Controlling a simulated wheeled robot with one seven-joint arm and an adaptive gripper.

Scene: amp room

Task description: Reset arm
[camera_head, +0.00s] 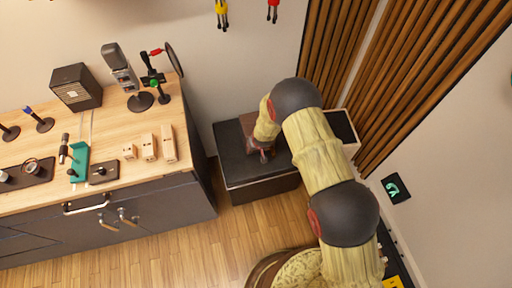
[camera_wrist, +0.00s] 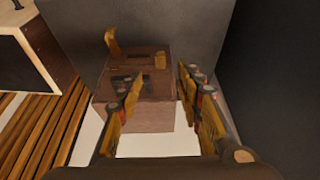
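My arm reaches from the lower right of the head view over a low black cabinet (camera_head: 232,160). My gripper (camera_head: 264,154) points down near a brown wooden box (camera_head: 250,122) on that cabinet, partly covered by my arm. In the wrist view my gripper (camera_wrist: 160,88) has its two fingers spread apart, with nothing visibly held between them. The brown box (camera_wrist: 150,117) shows beyond and between the fingers, with small parts on its top. I cannot tell whether the fingers touch it.
A wooden-topped counter (camera_head: 110,115) at left holds a black speaker (camera_head: 76,87), microphones on stands, a teal holder (camera_head: 79,162) and several small wooden blocks (camera_head: 149,147). Slatted wood panels (camera_head: 335,45) stand behind my arm. The wooden floor (camera_head: 200,250) in front is clear.

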